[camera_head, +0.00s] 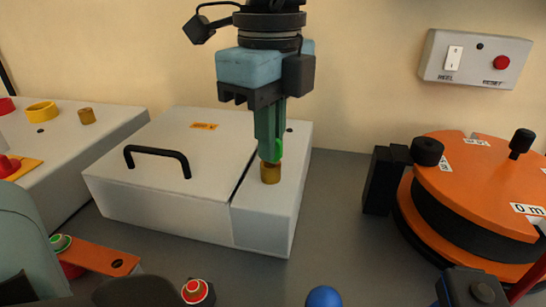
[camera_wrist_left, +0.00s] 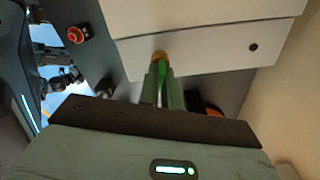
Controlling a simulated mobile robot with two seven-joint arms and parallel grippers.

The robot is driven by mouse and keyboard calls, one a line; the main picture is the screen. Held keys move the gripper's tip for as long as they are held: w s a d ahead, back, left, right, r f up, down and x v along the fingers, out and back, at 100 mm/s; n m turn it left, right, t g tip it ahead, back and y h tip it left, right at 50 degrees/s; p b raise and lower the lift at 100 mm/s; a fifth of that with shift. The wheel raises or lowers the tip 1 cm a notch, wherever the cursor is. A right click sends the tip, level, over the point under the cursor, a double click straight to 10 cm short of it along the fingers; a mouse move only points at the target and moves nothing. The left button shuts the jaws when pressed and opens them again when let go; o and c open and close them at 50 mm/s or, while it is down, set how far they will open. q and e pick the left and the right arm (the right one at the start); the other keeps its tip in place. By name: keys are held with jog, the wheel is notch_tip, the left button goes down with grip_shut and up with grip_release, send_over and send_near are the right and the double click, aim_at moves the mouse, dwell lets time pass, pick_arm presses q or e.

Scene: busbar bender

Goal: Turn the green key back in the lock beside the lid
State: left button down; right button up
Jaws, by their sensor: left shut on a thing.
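The green key (camera_head: 278,148) stands upright in the brass lock (camera_head: 270,173), on the narrow strip right of the grey box's lid (camera_head: 165,165). My left gripper (camera_head: 270,157) points down above the lock, its green fingers shut on the key. The fingers hide most of the key. In the left wrist view, my left gripper (camera_wrist_left: 162,88) reaches toward the brass lock (camera_wrist_left: 159,56), with a bit of the green key (camera_wrist_left: 162,70) between the fingers. The lid is down and has a black handle (camera_head: 157,153). My right gripper is not seen.
An orange reel (camera_head: 475,175) with a black knob stands at the right. A wall box (camera_head: 475,57) with a switch and red button hangs behind. A grey box (camera_head: 60,145) with a yellow ring stands at the left. A blue ball (camera_head: 323,297) shows at the front edge.

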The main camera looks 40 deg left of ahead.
pick_arm(q)
jog(key=shift+n, duration=1)
jog(key=shift+b, duration=0.3)
jog(key=n+b, duration=0.1)
jog(key=n, duration=0.2)
jog(key=shift+n, duration=0.3)
jog(key=c, duration=1.5)
grip_release()
